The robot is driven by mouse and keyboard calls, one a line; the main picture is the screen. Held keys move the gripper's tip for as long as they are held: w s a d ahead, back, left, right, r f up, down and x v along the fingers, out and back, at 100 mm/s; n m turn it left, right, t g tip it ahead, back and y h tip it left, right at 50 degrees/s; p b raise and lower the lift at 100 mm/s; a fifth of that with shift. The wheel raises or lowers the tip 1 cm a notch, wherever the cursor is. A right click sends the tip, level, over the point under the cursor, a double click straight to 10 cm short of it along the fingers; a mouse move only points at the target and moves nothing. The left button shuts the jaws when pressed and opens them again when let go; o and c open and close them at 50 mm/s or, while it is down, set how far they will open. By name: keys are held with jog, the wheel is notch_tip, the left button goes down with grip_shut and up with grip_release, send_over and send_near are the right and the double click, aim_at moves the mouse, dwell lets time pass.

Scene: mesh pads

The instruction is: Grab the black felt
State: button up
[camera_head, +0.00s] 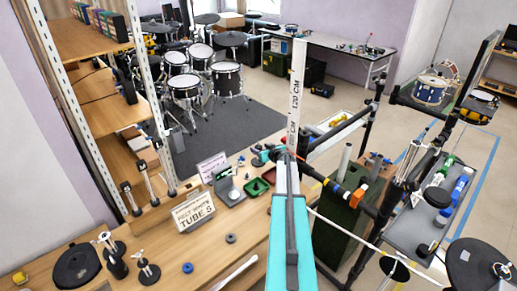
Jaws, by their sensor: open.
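A small dark grey-black ring (230,238), which looks like the black felt, lies flat on the wooden counter (150,243) left of my arm. A similar blue ring (187,267) lies on the counter nearer the camera, to its left. My teal and grey arm reaches away from the camera through the middle. My gripper (264,156) appears small at its far end, beyond the dark ring and apart from it. It is open, with nothing seen between its fingers; their detail is too small to make out.
Black stands and a white tube are nearer the camera. A metal-post shelf rises at left. Rails and a grey tray (420,225) are at right.

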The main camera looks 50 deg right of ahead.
dwell(0.4)
jog(key=c, duration=1.1)
jog(key=shift+r, duration=0.2)
jog(key=shift+r+b, duration=0.65)
jog(key=shift+r, duration=4.15)
